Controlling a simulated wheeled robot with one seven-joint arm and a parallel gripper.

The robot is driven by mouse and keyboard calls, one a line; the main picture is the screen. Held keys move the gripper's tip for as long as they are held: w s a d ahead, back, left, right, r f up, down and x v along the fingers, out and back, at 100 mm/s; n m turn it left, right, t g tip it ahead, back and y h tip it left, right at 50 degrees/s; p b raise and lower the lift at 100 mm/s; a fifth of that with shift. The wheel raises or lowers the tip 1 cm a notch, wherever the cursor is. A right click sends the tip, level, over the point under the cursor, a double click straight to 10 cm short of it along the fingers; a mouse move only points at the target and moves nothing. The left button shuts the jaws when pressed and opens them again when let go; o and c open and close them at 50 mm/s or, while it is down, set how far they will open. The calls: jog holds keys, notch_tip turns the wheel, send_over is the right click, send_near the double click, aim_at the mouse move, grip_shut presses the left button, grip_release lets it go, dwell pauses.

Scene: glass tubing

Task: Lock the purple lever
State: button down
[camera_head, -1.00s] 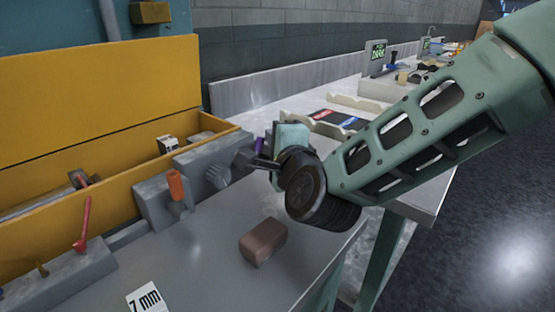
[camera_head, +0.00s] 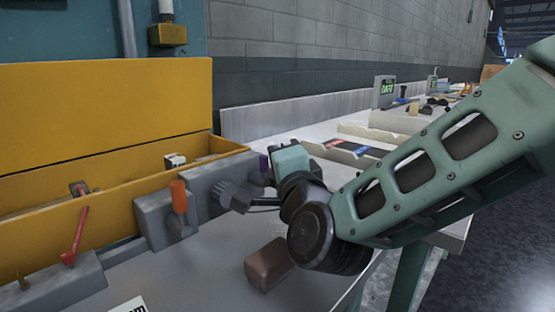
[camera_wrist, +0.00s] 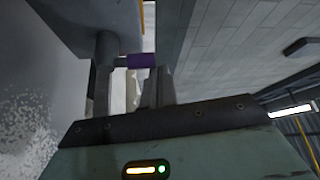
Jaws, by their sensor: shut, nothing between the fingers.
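The purple lever (camera_head: 264,162) stands at the far right end of the row of grey blocks in the head view, just left of my gripper (camera_head: 286,160). In the wrist view, the lever's purple end (camera_wrist: 141,60) shows beside the grey housing, close to the fingertips of my gripper (camera_wrist: 134,82). My gripper is shut with nothing held. I cannot tell whether its fingers touch the lever. The lever's base is partly hidden.
An orange lever (camera_head: 178,196) and a red lever (camera_head: 75,236) stand on grey blocks to the left. A yellow box (camera_head: 110,195) runs behind them. A brown block (camera_head: 270,265) lies on the grey bench in front.

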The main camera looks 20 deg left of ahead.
jog(key=shift+r, duration=0.1)
notch_tip(320, 180, up, 10)
jog(key=p, duration=0.1)
jog(key=shift+p, duration=0.35)
jog(key=shift+s, duration=0.1)
dwell(0.5)
